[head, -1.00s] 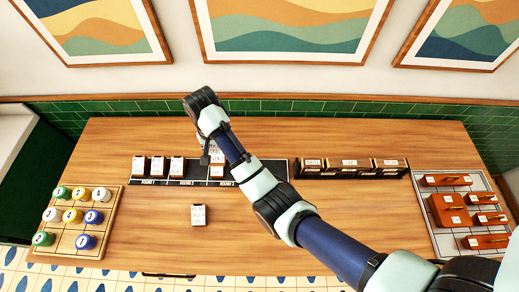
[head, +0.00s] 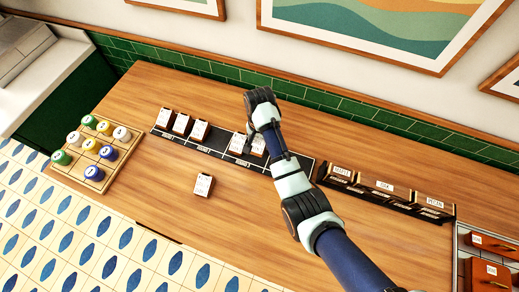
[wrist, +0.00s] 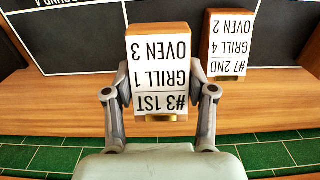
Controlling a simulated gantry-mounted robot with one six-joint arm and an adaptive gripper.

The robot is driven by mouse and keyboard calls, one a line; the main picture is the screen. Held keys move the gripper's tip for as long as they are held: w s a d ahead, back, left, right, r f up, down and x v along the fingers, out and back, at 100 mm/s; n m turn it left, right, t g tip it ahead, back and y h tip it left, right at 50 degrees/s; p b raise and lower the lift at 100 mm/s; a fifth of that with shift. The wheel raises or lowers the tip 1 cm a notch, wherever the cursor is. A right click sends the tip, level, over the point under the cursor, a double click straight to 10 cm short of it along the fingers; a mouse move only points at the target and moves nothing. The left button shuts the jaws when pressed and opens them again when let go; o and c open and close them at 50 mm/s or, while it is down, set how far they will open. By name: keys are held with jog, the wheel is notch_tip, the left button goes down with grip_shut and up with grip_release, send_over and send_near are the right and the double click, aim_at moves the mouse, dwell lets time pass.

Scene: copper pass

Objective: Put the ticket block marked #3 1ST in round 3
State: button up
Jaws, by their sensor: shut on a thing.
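The ticket block marked #3 1ST (wrist: 160,75) is between the fingers of my gripper (wrist: 160,110), which is shut on it. In the head view this block (head: 258,148) is partly behind my arm, over the dark ticket rack (head: 219,144). It is in line with the section that seems labelled round 3, beside the block marked #7 2ND (wrist: 230,45). That neighbour also shows in the head view (head: 238,144), just left of the held block, with a gap. I cannot tell whether the held block touches the rack floor. The wrist view shows an upside-down round 4 label (wrist: 65,3).
Several ticket blocks (head: 181,123) stand in the left rack sections. One loose block (head: 203,186) is on the table in front. A tray of coloured discs (head: 75,174) is at left, and dark boxes (head: 385,190) are at right. Green tiles run close behind the rack.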

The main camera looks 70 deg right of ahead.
aim_at(260, 148)
jog(key=shift+f+b, duration=0.45)
jog(key=shift+f, duration=2.35)
jog(key=shift+f, duration=0.15)
jog(key=o, duration=1.2)
jog(key=shift+o, duration=0.2)
notch_tip(260, 148, up, 12)
jog(key=shift+r+p, duration=0.2)
jog(key=shift+p, duration=0.75)
